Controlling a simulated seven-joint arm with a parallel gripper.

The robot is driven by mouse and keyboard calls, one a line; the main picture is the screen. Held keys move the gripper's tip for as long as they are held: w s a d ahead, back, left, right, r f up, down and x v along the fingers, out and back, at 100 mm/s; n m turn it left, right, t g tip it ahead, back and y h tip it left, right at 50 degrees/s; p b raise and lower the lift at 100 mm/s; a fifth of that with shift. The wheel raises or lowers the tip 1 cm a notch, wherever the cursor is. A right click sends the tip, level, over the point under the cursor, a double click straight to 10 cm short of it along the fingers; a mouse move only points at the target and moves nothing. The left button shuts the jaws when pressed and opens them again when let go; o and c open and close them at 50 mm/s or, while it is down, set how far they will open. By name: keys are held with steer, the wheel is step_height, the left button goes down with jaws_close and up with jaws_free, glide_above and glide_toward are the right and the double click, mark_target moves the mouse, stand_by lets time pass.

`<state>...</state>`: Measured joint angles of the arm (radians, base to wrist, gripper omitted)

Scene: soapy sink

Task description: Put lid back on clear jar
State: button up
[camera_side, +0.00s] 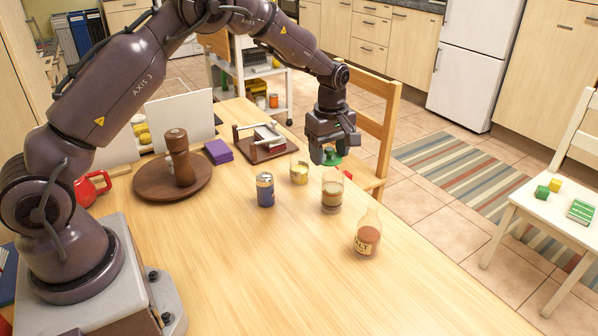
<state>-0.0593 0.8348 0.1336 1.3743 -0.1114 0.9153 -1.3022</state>
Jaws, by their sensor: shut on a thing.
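My gripper (331,155) is above the table near its far right edge, pointing down, shut on a small green lid (329,160). Its fingers partly hide the lid. A clear jar with brown contents (332,192) stands upright on the table just below the gripper, apart from the lid, and its top looks open. A second short clear jar with something yellow in it (299,172) stands to its left. I cannot tell which of these the lid belongs to.
A blue tin with a grey top (265,190) and a labelled bottle (368,233) stand near the jars. A tray with rails (264,147), purple block (218,152), and round wooden board with a mill (150,185) lie left. A chair (375,120) stands behind. The front table (290,280) is clear.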

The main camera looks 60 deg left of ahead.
mark_target(335, 156)
steer(key=shift+w+d+r, duration=0.1)
steer(key=shift+w+r, duration=0.85)
steer(key=shift+r, duration=0.3)
steer(key=shift+s+r, duration=0.1)
steer(key=shift+s, duration=0.15)
steer(key=shift+f, duration=3.2)
steer(key=shift+f, duration=0.15)
steer(key=o, duration=1.2)
steer(key=shift+r, duration=3.55)
